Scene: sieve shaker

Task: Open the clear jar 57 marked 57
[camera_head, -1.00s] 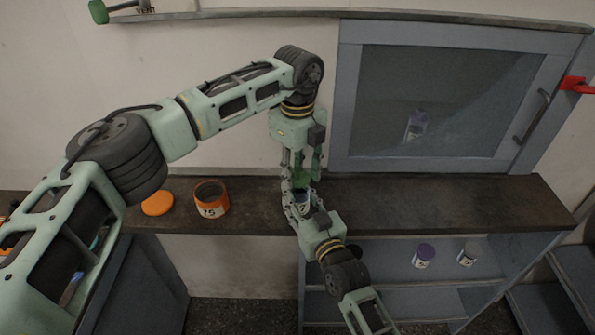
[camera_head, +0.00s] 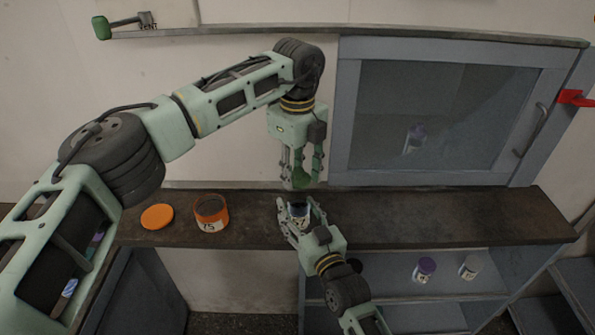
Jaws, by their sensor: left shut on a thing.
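The clear jar 57 (camera_head: 299,212) stands upright at the dark counter, its label partly hidden so that I read only a "7". Its top looks dark and uncovered. My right gripper (camera_head: 298,222) comes from the front with its fingers around the jar's sides. My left gripper (camera_head: 302,178) points down just above the jar, shut on a green lid (camera_head: 301,179). A small gap shows between the lid and the jar's top.
A glass-fronted cabinet (camera_head: 430,110) stands behind. Jars with purple (camera_head: 426,265) and grey (camera_head: 470,266) lids are on the lower shelf. The counter's right half is clear.

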